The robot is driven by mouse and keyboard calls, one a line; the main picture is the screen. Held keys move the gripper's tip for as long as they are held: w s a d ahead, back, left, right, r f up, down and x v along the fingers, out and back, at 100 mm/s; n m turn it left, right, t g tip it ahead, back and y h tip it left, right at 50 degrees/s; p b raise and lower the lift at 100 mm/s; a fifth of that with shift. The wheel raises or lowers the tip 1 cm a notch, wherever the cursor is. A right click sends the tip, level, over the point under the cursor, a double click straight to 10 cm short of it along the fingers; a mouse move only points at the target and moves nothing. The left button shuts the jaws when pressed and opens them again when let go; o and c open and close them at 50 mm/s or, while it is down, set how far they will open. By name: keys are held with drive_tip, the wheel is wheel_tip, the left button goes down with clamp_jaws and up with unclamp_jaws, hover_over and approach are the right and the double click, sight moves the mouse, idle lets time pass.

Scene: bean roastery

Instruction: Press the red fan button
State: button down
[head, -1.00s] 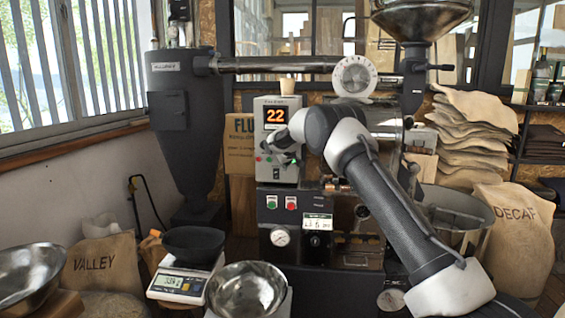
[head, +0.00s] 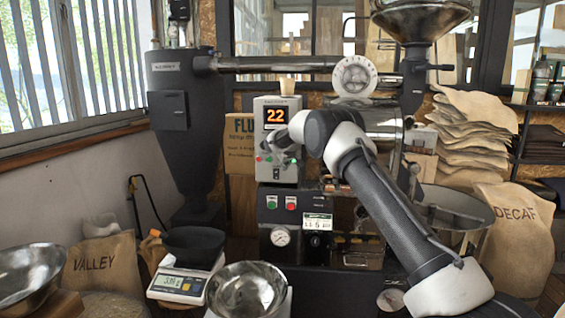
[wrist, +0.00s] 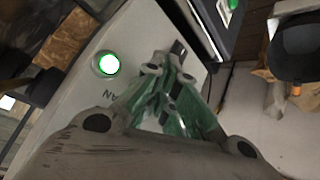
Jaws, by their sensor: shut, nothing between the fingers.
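The grey control box (head: 267,135) on the roaster has an orange display reading 22. My gripper (wrist: 168,80) is shut and empty, with its fingers close to the face of this box; I cannot tell whether they touch it. In the wrist view a round button lit green (wrist: 108,64) sits left of the fingers, beside lettering ending in "AN" that the gripper partly covers. No red button shows in the wrist view; the fingers may hide one. In the head view my gripper (head: 283,150) covers part of the box's lower face.
On the dark panel below are a green button (head: 272,202) and a red button (head: 291,203), with a gauge (head: 280,237) under them. A scale with a black bowl (head: 193,247) and a steel bowl (head: 246,291) stand in front. A DECAF sack (head: 517,222) is at right.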

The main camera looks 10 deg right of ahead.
drive_tip(key=shift+w+d, duration=0.15)
drive_tip(key=shift+w, duration=0.2)
idle(0.6)
drive_tip(key=shift+s, duration=0.1)
drive_tip(key=shift+s+a, duration=0.3)
drive_tip(key=shift+s, duration=0.4)
drive_tip(key=shift+s+a, duration=0.25)
drive_tip(key=shift+s, duration=0.55)
drive_tip(key=shift+s+a, duration=0.3)
drive_tip(key=shift+s, duration=0.45)
drive_tip(key=shift+s+a, duration=0.25)
drive_tip(key=shift+s, duration=0.55)
